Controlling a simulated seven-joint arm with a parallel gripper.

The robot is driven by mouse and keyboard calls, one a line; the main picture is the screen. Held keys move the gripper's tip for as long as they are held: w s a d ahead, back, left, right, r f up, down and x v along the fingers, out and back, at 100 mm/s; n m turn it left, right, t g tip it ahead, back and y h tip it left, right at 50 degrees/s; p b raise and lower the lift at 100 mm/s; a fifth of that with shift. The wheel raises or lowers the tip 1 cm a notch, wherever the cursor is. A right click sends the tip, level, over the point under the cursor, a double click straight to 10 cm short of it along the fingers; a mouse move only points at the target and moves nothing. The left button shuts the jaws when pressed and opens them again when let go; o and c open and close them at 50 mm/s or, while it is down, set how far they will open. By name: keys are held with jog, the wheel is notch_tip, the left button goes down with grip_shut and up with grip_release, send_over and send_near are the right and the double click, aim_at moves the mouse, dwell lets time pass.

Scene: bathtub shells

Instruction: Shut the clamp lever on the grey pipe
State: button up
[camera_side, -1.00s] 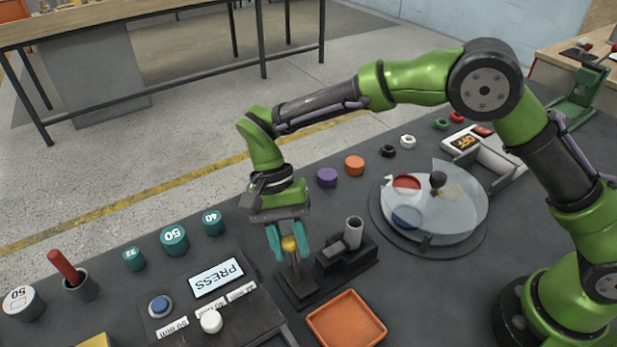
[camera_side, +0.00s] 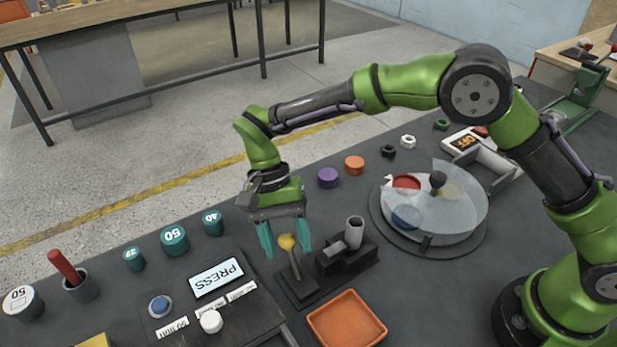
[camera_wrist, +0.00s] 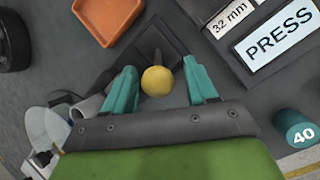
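The clamp (camera_side: 333,258) is a dark fixture on a flat black base, with the grey pipe (camera_side: 354,232) standing upright at its right end. Its lever (camera_side: 295,266) rises from the left part of the base, close to upright with a slight lean, and ends in a yellow knob (camera_side: 287,242). The knob also shows in the wrist view (camera_wrist: 157,80). My gripper (camera_side: 284,247) is open, with its teal fingers on either side of the knob. The pipe is mostly hidden in the wrist view.
An orange tray (camera_side: 375,321) lies in front of the clamp. A press panel (camera_side: 180,313) with a blue button (camera_side: 160,305) is to the left. A round turntable with a clear cover (camera_side: 465,212) stands to the right. Teal weights (camera_side: 174,240) sit behind the panel.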

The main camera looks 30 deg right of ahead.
jog(key=v, duration=1.2)
dwell(0.3)
jog(key=s+d+r+n+t+y, duration=0.1)
jog(key=s+d+r+n+t, duration=0.15)
jog(key=d, duration=0.45)
jog(key=s+d+r+n+t, duration=0.2)
jog(key=d+n+t, duration=0.1)
jog(key=d, duration=0.4)
jog(key=s+d+r+m+t, duration=0.2)
jog(key=s+d+t, duration=0.5)
jog(key=s+d, duration=0.4)
jog(key=shift+s+r, duration=0.4)
jog(key=shift+s, duration=0.8)
